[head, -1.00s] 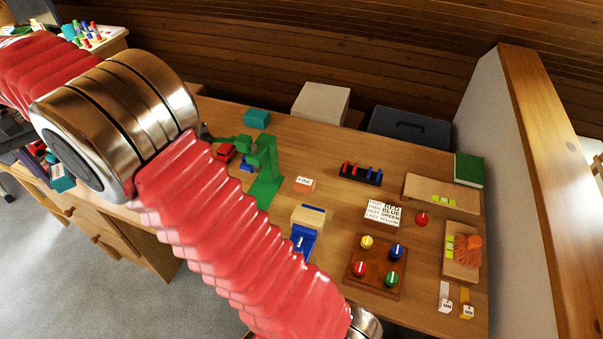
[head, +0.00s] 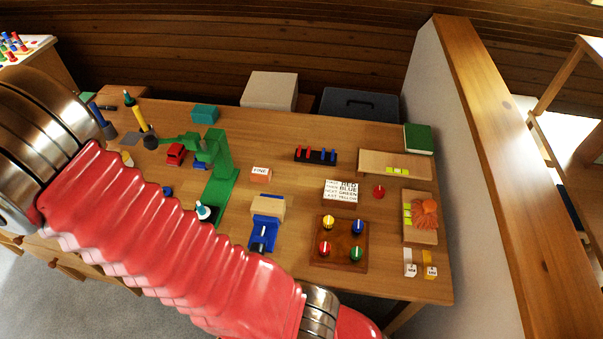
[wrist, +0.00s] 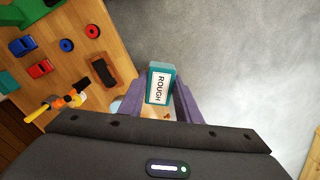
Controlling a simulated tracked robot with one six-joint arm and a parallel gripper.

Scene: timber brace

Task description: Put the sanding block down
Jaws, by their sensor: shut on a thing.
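The teal sanding block (wrist: 160,84), with a white label reading ROUGH, is between the purple fingers of my gripper (wrist: 160,104) in the wrist view. The gripper is shut on it. The block shows against the grey floor, just beyond the table edge in that picture. In the head view my red-sleeved arm crosses the lower left, and my gripper and the held block are not visible there. A block labelled FINE (head: 261,174) stands on the table (head: 290,205).
In the wrist view a dark brown-rimmed tray (wrist: 103,72), a red ring (wrist: 92,31), a red car (wrist: 40,69) and a blue car (wrist: 22,46) lie on the table. The green stand (head: 218,165) rises mid-table. A knob board (head: 339,262) stands right of it.

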